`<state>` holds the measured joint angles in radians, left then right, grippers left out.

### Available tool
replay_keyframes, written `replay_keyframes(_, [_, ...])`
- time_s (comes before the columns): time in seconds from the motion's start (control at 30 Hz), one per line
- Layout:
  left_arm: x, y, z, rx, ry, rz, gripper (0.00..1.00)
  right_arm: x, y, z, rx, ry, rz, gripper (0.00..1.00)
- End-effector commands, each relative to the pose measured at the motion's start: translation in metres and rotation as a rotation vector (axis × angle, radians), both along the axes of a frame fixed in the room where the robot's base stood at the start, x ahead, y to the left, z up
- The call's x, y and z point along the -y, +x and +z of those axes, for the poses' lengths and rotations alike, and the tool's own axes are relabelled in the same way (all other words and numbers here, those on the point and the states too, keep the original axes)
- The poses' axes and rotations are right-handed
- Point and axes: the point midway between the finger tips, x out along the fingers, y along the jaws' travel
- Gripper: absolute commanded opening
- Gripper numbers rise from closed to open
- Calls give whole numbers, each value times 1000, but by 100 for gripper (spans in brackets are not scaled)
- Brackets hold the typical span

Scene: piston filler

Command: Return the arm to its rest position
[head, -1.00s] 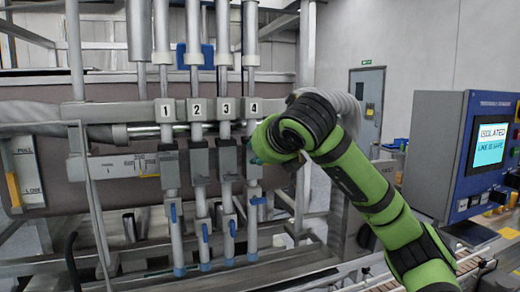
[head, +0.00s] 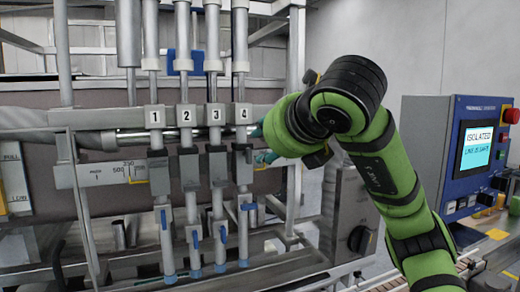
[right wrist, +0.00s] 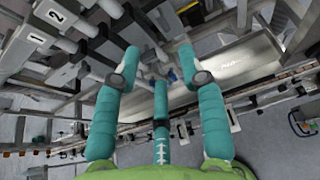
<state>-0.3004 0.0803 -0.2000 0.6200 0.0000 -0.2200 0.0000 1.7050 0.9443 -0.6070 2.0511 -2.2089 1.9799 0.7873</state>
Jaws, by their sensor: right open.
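My right arm (head: 385,175) is green and comes in from the lower right, its wrist raised at the right end of the piston filler. My right gripper (head: 263,157) shows only as teal fingertips just right of cylinder 4 (head: 242,113), mostly hidden behind the wrist. In the right wrist view the right gripper (right wrist: 159,65) has its teal fingers spread apart with nothing between them. Whether a fingertip touches the filler cannot be told. My left gripper is not in view.
The filler's numbered cylinders, with blue-tipped nozzles (head: 194,240) below, stand left of my arm. A blue control panel (head: 478,150) reading ISOLATED stands at the right. A conveyor (head: 400,284) runs low in front. Open space shows above the arm before the pale wall (head: 400,45).

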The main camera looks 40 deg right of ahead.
Motion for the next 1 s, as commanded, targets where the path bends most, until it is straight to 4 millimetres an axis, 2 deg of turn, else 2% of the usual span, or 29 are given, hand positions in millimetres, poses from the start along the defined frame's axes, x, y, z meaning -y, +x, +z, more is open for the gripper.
replay_keyframes(0.2, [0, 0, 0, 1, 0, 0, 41, -3, -10, 4, 0, -1, 0, 41])
replay_keyframes(0.73, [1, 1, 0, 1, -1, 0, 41, -6, -7, 1, -5, -3, 17, 41])
replay_keyframes(0.77, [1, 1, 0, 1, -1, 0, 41, -11, -5, -1, -9, -4, 35, 41])
replay_keyframes(0.87, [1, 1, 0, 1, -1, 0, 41, -40, 9, -17, -30, -8, 160, 41])
replay_keyframes(0.97, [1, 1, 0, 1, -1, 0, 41, -94, 24, -46, -59, 14, 388, 41])
replay_keyframes(1.0, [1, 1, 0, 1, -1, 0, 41, -121, 27, -60, -71, 39, 498, 41])
